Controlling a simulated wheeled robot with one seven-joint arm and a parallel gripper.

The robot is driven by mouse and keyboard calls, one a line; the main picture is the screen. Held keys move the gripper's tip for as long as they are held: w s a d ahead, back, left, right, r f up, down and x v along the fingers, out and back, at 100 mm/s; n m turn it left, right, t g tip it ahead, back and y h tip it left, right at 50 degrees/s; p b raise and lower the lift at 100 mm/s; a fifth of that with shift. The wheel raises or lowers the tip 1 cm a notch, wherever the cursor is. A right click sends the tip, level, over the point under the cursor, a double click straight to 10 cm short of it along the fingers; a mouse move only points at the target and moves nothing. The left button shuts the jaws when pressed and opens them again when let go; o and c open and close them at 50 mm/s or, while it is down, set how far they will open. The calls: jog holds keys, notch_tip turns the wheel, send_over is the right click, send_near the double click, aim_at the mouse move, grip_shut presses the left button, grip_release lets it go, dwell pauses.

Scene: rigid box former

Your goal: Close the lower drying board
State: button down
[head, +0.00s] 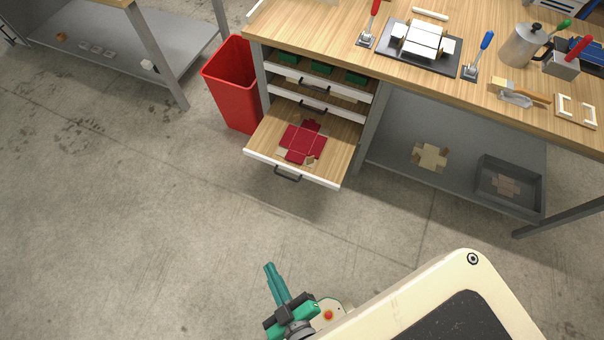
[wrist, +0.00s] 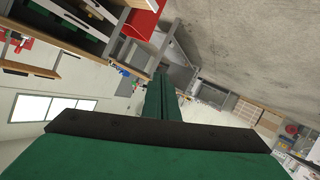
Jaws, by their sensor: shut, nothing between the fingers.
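The lower drying board (head: 262,136) is a wooden pull-out board with a white front edge and a dark handle (head: 287,174). It is pulled well out from under the workbench in the head view. A dark red unfolded box blank (head: 303,142) and small tan pieces lie on it. My gripper (head: 269,267) has green fingers, shut and empty. It is over the floor in front of the board, apart from it, at the bottom of the head view. In the wrist view the shut fingers (wrist: 161,95) point away from the camera.
Two boards or drawers (head: 320,92) above it sit further in. A red bin (head: 232,85) stands just left of the unit. A lower grey shelf (head: 395,150) to the right holds a flat tan blank (head: 430,156) and a grey tray (head: 510,186). The floor in front is clear.

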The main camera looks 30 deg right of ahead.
jog(key=w+f+n+g, duration=0.2)
jog(key=w+f+n, duration=0.35)
jog(key=f, duration=0.65)
jog(key=n+g+h, duration=0.6)
jog(key=n+h, duration=0.1)
jog(key=n, duration=0.9)
send_near(303, 175)
jog(key=shift+x, duration=2.6)
jog(key=shift+d+r, duration=0.15)
